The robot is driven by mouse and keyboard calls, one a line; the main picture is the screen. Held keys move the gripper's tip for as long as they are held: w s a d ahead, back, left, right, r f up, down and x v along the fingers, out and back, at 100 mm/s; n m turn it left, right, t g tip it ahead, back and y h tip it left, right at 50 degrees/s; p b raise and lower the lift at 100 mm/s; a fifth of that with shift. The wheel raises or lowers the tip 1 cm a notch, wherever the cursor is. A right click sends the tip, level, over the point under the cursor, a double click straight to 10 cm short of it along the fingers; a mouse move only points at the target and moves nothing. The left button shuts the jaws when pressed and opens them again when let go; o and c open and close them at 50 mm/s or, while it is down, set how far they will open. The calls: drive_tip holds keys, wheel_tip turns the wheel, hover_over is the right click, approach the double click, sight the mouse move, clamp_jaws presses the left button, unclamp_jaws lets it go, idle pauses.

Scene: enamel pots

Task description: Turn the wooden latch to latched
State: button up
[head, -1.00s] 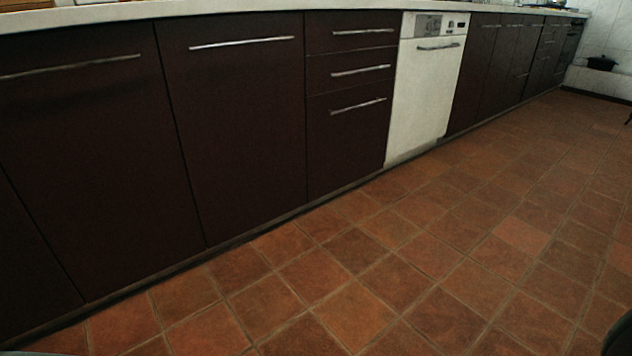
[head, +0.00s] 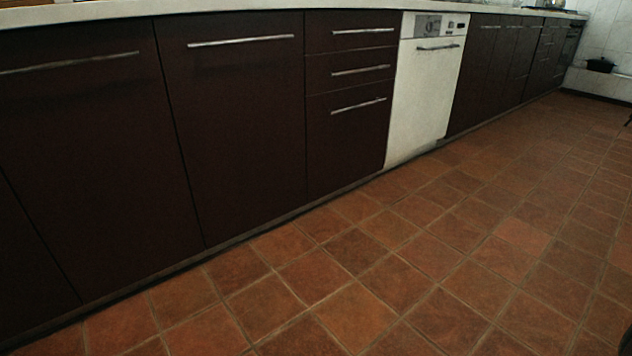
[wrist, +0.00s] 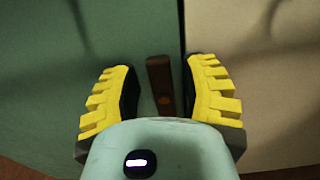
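The wooden latch (wrist: 161,85) is a narrow dark brown bar in the wrist view. It stands close to upright on a green panel (wrist: 60,60), just left of a dark vertical gap. Its lower end is close to the body of my gripper, and a small round spot shows on it. My gripper (wrist: 160,66) has yellow ribbed fingers, spread apart with one on each side of the latch. I see no clear contact between the fingers and the latch. The head view does not show the latch or my gripper.
A cream panel (wrist: 255,75) lies right of the gap. In the head view, dark cabinets (head: 245,130) and a white dishwasher (head: 425,95) line a pale counter. The tiled floor (head: 430,260) in front is clear. A dark pot (head: 600,65) stands far right.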

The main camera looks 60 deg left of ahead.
drive_tip(key=shift+a, duration=0.1)
clamp_jaws()
drive_tip(key=shift+w+n+p, duration=0.1)
drive_tip(key=shift+n+p, duration=0.2)
drive_tip(key=shift+p, duration=0.05)
drive_tip(key=shift+w+a+f+n+p, duration=0.1)
drive_tip(key=shift+w+f+n+p, duration=0.35)
drive_tip(key=shift+n+p, duration=1.75)
drive_tip(key=shift+w+d+f+n+p, duration=0.1)
drive_tip(key=shift+w+f+n+p, duration=0.6)
drive_tip(key=shift+n, duration=2.85)
drive_tip(key=shift+w+a+f+n+p, duration=0.1)
drive_tip(key=shift+w+f+n+p, duration=0.1)
drive_tip(key=shift+n+p, duration=2.15)
drive_tip(key=shift+s+n+b, duration=0.1)
drive_tip(key=shift+n+b, duration=0.4)
drive_tip(key=shift+n, duration=0.2)
drive_tip(key=shift+o, duration=1.1)
unclamp_jaws()
